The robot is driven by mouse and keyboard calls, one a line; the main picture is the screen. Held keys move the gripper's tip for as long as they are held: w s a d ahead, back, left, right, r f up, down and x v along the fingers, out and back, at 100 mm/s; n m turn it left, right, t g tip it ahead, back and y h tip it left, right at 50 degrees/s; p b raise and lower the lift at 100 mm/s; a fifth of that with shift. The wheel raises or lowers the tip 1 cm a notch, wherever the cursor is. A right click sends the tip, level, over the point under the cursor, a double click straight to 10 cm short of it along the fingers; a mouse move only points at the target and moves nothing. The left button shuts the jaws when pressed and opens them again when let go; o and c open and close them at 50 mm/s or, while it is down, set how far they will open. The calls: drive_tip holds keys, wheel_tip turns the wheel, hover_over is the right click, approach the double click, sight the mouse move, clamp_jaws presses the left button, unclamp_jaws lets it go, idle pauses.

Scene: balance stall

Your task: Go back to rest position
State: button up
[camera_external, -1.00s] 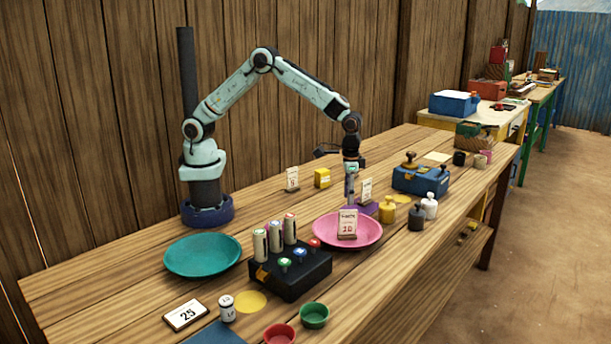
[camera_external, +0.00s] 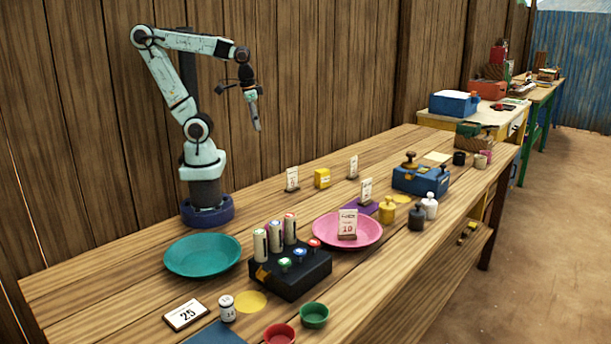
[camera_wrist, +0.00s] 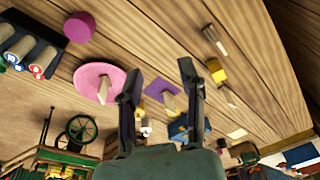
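My gripper (camera_external: 257,128) is raised high above the table, left of the pink plate (camera_external: 322,232), with the arm folded up and back toward its base. In the wrist view my gripper (camera_wrist: 158,80) shows two dark fingers set apart with nothing held between them. The pink plate (camera_wrist: 88,78) and the table lie far off beyond the fingers. A card marked 10 (camera_external: 347,224) stands at the pink plate.
A teal plate (camera_external: 203,256) and a black block with cylinders (camera_external: 300,278) stand in front. Small cards, a yellow box (camera_external: 322,178), weights (camera_external: 387,209) and a blue box (camera_external: 421,180) stand farther along. Air around my gripper is clear; the plank wall is behind.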

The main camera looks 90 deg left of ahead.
drive_tip(key=shift+m+g, duration=0.6)
drive_tip(key=shift+g, duration=0.3)
drive_tip(key=s+f, duration=0.1)
drive_tip(key=s, duration=0.1)
drive_tip(key=s+f, duration=0.1)
drive_tip(key=s, duration=0.1)
drive_tip(key=shift+f, duration=0.4)
